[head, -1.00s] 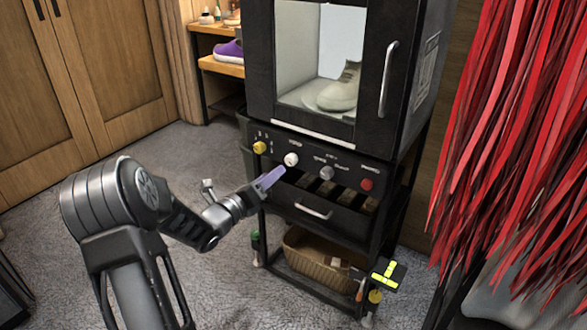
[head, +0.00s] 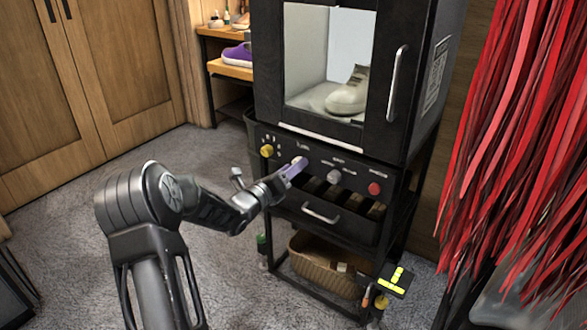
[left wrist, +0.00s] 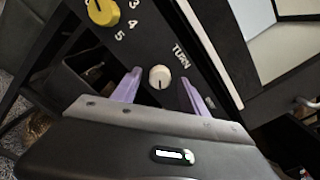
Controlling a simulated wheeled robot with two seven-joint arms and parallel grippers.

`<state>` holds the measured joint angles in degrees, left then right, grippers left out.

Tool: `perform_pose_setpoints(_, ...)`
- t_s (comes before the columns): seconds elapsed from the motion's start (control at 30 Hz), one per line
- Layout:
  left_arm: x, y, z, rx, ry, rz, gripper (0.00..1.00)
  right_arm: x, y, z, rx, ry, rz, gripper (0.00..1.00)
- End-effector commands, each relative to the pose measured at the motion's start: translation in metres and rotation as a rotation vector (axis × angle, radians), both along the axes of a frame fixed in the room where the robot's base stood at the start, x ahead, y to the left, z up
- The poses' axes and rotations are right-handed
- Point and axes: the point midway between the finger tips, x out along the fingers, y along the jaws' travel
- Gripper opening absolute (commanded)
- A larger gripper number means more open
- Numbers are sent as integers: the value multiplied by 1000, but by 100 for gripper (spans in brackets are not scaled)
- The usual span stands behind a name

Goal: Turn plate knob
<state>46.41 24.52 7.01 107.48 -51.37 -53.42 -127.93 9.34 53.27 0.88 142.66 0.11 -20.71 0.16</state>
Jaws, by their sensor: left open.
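The white plate knob (left wrist: 160,77) sits on the black control panel beside the printed word TURN. In the head view the knob (head: 300,161) is partly covered by my gripper. My left gripper (head: 293,168) is open, its purple fingers pointing at the panel. In the left wrist view the fingers (left wrist: 158,90) stand on either side of the knob, with gaps between them and it. Whether the fingertips reach as deep as the knob I cannot tell. A light shoe (head: 348,92) stands behind the cabinet's window. My right gripper is not in view.
A yellow numbered knob (left wrist: 103,12) is left of the white one; a grey knob (head: 334,177) and a red button (head: 375,189) are to its right. A drawer handle (head: 320,213) sticks out below. Red strips (head: 515,130) hang at the right.

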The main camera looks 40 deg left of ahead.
Motion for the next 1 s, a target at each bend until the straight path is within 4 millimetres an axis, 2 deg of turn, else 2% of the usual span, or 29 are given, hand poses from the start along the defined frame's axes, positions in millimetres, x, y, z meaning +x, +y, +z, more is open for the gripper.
perform_pose_setpoints(0.1, 8, 0, 0, -1, 0, 0, 52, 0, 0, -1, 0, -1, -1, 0)
perform_pose_setpoints(0.37, 9, 0, 0, -1, 1, 1, 52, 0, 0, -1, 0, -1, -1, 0)
perform_pose_setpoints(1.0, 9, 0, 0, -1, 1, 1, 0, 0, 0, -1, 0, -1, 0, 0)
